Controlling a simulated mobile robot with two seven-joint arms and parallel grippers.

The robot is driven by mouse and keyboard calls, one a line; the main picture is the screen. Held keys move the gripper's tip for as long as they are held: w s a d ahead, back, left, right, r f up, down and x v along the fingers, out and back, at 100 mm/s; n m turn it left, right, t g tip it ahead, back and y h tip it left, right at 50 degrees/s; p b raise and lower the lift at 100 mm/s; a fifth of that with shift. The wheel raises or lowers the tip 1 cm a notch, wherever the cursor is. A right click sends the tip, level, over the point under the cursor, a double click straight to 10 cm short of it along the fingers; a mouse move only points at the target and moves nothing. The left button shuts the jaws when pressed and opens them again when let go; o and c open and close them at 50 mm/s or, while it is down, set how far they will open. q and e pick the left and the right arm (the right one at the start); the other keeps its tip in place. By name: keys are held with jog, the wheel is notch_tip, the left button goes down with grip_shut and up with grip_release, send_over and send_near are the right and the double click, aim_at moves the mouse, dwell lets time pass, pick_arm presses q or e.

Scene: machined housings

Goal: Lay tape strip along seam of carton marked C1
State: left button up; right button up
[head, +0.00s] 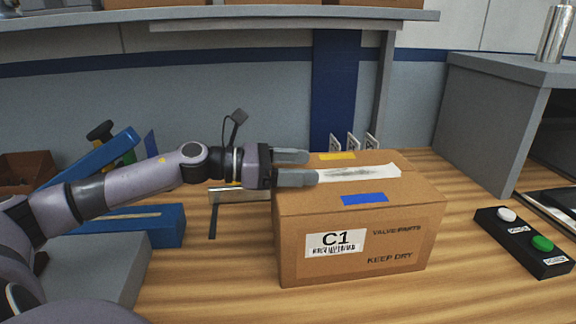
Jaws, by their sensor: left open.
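The carton marked C1 (400,210) stands closed on the wooden table, with its label facing me. A whitish tape strip (375,171) with a dark smudge lies on the carton's top, running left to right. A blue patch (364,199) and a yellow patch (337,156) are on the top on either side of it. My left gripper (306,167) is open at the left end of the strip, its fingers apart over the carton's left top edge. I cannot tell whether a finger touches the strip. My right gripper is not in view.
A black box (520,236) with a white and a green button is at the right. A grey cabinet (485,120) stands behind it. Blue equipment (160,228) is at the left. A shelf (230,14) spans above. The table (455,265) is clear between carton and button box.

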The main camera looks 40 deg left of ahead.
pick_arm(q)
jog(key=shift+s+a, duration=0.1)
jog(key=shift+b+v, duration=0.6)
jog(key=shift+v, duration=0.45)
jog(key=shift+p+v, duration=0.6)
jog(key=shift+v, duration=1.75)
